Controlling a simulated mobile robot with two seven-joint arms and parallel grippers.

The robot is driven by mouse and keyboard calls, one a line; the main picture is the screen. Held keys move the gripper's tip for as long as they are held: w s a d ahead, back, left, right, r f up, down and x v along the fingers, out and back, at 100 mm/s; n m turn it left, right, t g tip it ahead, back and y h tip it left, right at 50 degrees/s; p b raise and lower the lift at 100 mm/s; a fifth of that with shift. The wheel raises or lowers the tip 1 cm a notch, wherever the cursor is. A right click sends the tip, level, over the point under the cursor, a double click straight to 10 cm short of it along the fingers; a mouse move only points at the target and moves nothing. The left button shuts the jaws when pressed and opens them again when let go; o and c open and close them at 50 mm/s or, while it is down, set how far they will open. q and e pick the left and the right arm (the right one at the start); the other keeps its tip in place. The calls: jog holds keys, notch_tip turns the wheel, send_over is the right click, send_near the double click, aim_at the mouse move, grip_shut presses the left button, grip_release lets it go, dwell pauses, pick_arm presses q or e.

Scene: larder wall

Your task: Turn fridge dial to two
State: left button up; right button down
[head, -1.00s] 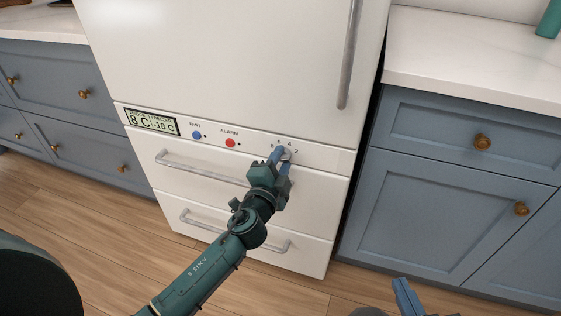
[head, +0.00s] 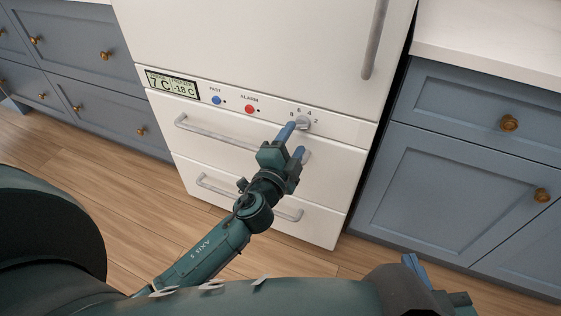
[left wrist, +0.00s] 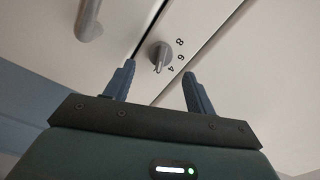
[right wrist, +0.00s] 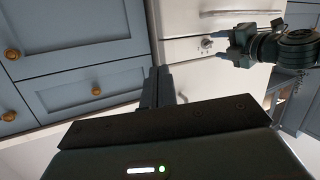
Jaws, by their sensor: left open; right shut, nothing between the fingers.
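The fridge dial (head: 302,123) is a small grey knob on the white fridge's control strip, with numbers 8, 6, 4 and 2 around it. The fridge display (head: 172,84) reads 7 C and -18 C. My right gripper (head: 411,268) is shut and empty, low at the right.
A blue FAST button (head: 216,100) and a red ALARM button (head: 250,109) are left of the dial. Drawer handles (head: 215,135) stick out below the strip. Blue cabinets (head: 430,185) flank the fridge.

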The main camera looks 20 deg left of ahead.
pick_arm(q)
jog(key=s, duration=0.9)
jog(key=shift+a+b, duration=0.2)
jog(key=shift+b, duration=0.25)
pick_arm(e)
jog(key=shift+w+a+t, duration=0.1)
jog(key=shift+t, duration=0.2)
jog(key=shift+r, duration=0.1)
